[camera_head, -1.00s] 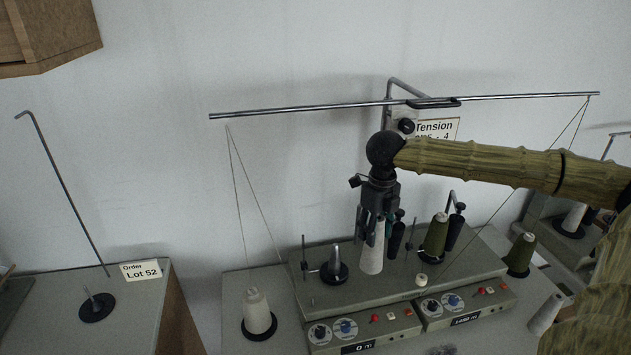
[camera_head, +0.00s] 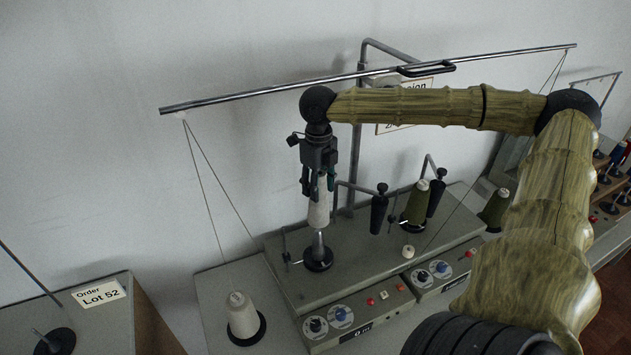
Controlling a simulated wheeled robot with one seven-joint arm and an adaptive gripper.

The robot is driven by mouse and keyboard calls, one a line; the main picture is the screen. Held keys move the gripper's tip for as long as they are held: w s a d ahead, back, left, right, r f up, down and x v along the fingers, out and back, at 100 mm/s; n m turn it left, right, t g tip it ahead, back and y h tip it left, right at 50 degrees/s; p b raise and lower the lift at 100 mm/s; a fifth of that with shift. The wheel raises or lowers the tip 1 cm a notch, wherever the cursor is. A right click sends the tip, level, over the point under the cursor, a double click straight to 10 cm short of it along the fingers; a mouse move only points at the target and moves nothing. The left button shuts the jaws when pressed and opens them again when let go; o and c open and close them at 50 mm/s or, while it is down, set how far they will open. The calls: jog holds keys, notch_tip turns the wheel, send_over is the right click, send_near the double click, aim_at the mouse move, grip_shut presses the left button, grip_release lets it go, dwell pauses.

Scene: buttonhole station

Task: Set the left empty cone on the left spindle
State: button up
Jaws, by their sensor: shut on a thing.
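My gripper (camera_head: 318,190) points down and is shut on the upper part of a pale, bare cone (camera_head: 318,214), the empty cone. The cone is upright. Directly below it in the picture stands the left spindle (camera_head: 318,246), a grey metal taper on a round black base on top of the winder. The cone's lower edge meets or overlaps the spindle's tip in this view; I cannot tell whether the tip is inside it. Most of the spindle's taper still shows below the cone.
A white thread cone (camera_head: 241,315) stands in front left of the winder (camera_head: 355,258). A green cone (camera_head: 416,205) and black tension posts stand to the right. A long metal bar (camera_head: 270,90) runs above, with threads hanging from it. A Lot 52 card (camera_head: 98,293) is at left.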

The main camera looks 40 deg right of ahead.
send_over(318, 230)
jog(key=shift+f, duration=4.3)
jog(key=shift+f+b, duration=0.7)
jog(key=shift+f, duration=3.1)
jog(key=o, duration=0.9)
jog(key=shift+o, duration=0.2)
notch_tip(318, 230, up, 12)
jog(key=shift+d, duration=0.1)
